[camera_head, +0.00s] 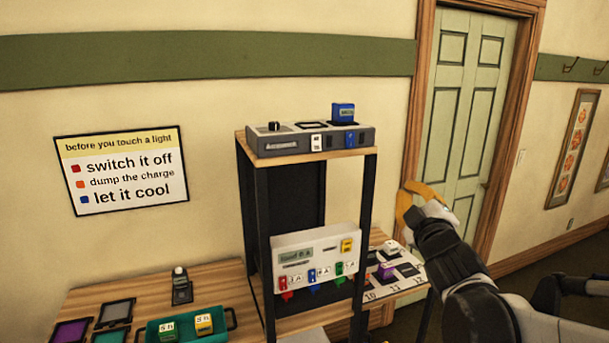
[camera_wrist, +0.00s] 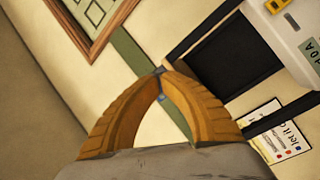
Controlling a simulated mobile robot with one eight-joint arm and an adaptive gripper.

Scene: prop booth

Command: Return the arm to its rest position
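My gripper (camera_head: 408,203) is raised in front of the green door, right of the shelf stand, with its orange fingers pointing up and left. In the wrist view the two ribbed orange fingers (camera_wrist: 162,74) curve together and meet at their tips. Nothing that I can make out is held between them. My dark and grey arm runs from the gripper to the lower right of the head view.
The shelf stand (camera_head: 249,200) holds a grey device (camera_head: 310,141) on top and a white panel (camera_head: 315,258) with coloured plugs below. A wooden table (camera_head: 230,285) bears a teal tray (camera_head: 236,320). A wall sign (camera_head: 121,170) hangs left. The door (camera_head: 464,110) is shut.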

